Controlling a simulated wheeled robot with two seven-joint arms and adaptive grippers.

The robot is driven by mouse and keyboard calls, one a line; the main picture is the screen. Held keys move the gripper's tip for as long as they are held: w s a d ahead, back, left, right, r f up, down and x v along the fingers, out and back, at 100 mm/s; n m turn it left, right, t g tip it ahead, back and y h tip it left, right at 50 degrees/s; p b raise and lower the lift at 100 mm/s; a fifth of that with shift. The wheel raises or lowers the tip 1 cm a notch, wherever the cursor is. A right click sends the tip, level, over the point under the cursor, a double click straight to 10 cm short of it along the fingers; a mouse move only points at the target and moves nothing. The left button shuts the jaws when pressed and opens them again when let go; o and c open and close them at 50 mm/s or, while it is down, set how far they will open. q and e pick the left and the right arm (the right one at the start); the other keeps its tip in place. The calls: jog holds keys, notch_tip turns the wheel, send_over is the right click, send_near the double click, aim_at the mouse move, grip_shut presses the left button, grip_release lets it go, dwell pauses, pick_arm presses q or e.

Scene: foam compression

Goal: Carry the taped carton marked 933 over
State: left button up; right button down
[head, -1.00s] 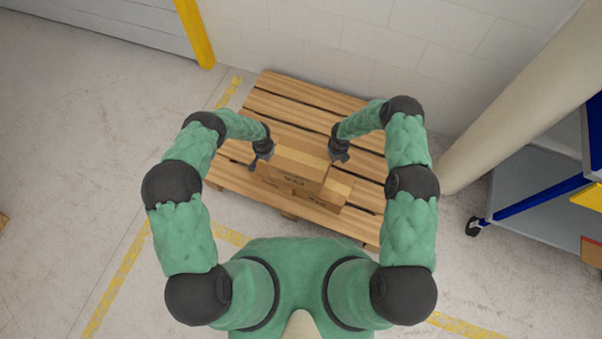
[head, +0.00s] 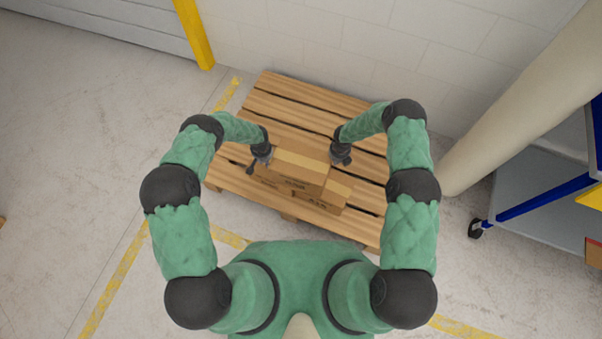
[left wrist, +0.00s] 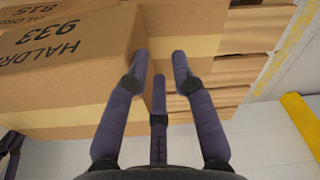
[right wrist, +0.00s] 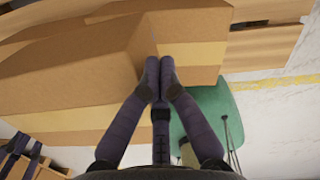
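The brown taped carton marked 933 (head: 301,159) lies over the pallet between my two grippers. Its 933 print shows upside down in the left wrist view (left wrist: 52,45), and its tape strip shows in the right wrist view (right wrist: 80,113). My left gripper (head: 258,162) is at its left end; in the left wrist view (left wrist: 160,58) the fingers are spread, with nothing clearly between them. My right gripper (head: 342,158) is at the right end; in the right wrist view (right wrist: 160,62) its fingertips are together against or close to the cardboard. I cannot tell whether the carton is clear of those below.
Other cartons (head: 322,201) lie under and in front of it on the wooden pallet (head: 290,97). A yellow post (head: 194,35) and wall stand behind. A blue-framed cart (head: 545,215) and a thick pale column (head: 515,95) are at the right.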

pick_arm(q)
jog(key=shift+a, duration=0.1)
pick_arm(e)
jog(key=c, duration=1.5)
grip_release()
jog(key=shift+w+d, duration=0.1)
pick_arm(q)
jog(key=shift+r, duration=0.1)
notch_tip(320, 180, up, 12)
jog(key=shift+s, duration=0.4)
pick_arm(e)
notch_tip(320, 180, up, 12)
jog(key=shift+s, duration=0.45)
